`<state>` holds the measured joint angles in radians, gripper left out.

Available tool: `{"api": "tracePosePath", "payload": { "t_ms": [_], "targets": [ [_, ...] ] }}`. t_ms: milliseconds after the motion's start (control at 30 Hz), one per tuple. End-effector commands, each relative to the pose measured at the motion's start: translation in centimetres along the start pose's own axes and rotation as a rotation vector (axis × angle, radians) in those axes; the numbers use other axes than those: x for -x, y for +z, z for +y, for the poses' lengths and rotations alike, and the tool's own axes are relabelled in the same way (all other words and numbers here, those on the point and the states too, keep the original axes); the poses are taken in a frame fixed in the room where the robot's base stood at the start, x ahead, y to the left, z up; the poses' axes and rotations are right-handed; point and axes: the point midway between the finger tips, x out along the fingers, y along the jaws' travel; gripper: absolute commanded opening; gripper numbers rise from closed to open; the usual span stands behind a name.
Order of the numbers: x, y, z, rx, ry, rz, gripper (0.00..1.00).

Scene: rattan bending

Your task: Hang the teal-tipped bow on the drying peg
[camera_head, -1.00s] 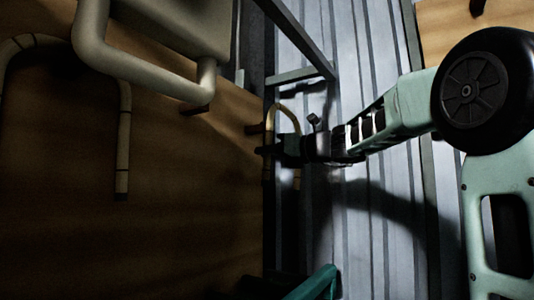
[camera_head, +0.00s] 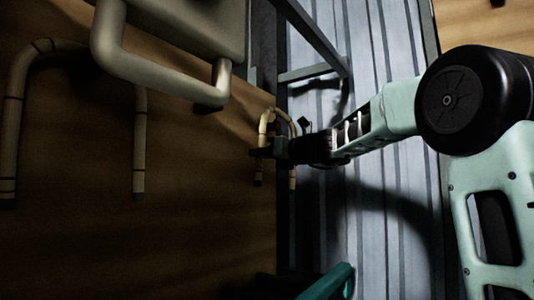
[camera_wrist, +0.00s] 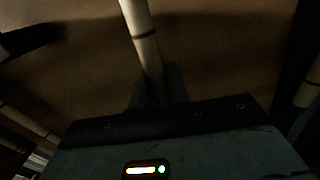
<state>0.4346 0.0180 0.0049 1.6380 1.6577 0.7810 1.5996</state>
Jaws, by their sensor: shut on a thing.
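My gripper (camera_head: 262,152) is shut on one leg of a small pale rattan bow (camera_head: 264,122) in the head view. The bow hangs arch up, its two legs pointing down, in front of the board's right edge. Its tips look dark; I cannot make out teal on them. In the wrist view the held rattan leg (camera_wrist: 142,40), with a dark band, runs up from between my fingers (camera_wrist: 158,90).
A larger rattan bow (camera_head: 139,140) is at the left against the brown wooden surface (camera_head: 80,250). A thick beige bent tube (camera_head: 165,83) is at the upper left. A grey frame bar (camera_head: 315,72) is above my gripper. A teal bar (camera_head: 328,284) is at the bottom.

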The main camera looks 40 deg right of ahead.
Motion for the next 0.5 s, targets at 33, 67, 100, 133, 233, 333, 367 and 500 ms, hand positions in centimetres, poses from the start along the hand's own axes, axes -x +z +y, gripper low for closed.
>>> {"api": "tracePosePath", "payload": {
  "t_ms": [33, 67, 100, 133, 233, 333, 367, 500],
  "targets": [
    [-0.4, 0.0, 0.0, 0.0, 0.001, 0.0, 0.0],
    [-0.6, 0.0, 0.0, 0.0, 0.001, 0.001, 0.0],
    [-0.9, -0.1, 0.0, 0.0, 0.002, 0.001, 0.0],
    [-1.1, -0.1, 0.0, 0.0, 0.002, 0.001, 0.0],
    [-1.7, -0.1, 0.0, 0.0, 0.002, 0.0, 0.0],
    [-2.4, -0.1, 0.0, -0.001, 0.001, 0.0, 0.0],
    [-2.6, -0.2, 0.0, -0.002, 0.001, 0.0, 0.0],
    [-3.1, -0.8, -0.1, -0.001, 0.001, 0.0, 0.0]
  ]
}}
